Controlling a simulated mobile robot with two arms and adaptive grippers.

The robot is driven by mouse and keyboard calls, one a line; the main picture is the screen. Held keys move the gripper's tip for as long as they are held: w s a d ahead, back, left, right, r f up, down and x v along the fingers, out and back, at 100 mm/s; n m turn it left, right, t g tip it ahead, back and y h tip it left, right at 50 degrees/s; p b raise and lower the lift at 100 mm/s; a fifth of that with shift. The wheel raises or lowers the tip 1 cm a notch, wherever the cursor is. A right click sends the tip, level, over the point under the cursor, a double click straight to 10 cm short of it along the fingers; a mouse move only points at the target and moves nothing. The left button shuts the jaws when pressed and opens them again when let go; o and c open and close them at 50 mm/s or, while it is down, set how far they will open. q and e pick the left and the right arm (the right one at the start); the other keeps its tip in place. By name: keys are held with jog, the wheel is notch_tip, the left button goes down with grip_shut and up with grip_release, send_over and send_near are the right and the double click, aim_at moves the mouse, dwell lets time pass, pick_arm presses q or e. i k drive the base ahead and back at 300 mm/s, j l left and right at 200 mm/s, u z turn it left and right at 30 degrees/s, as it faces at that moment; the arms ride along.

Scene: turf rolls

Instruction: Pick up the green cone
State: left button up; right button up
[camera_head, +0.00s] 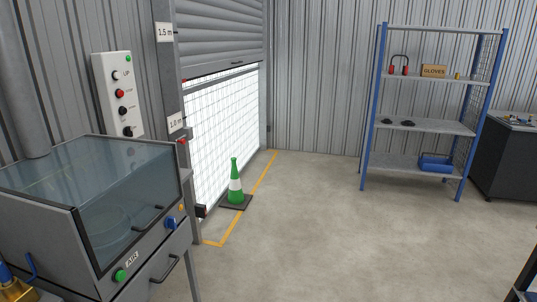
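The green cone (235,184) stands upright on the concrete floor. It has a white band around its middle and a dark square base. It is just inside the partly raised roller door, beside the yellow floor line. Nothing covers it in the head view. Neither of my grippers shows in this view, and nothing is seen touching the cone.
A grey cabinet with a glass lid (125,205) fills the near left. The roller door (220,40) hangs above a bright mesh opening. A blue-framed shelf (425,125) and a dark cabinet (508,160) stand at right. The middle floor (310,230) is clear.

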aim_at(235, 199)
jog(key=i, duration=4.75)
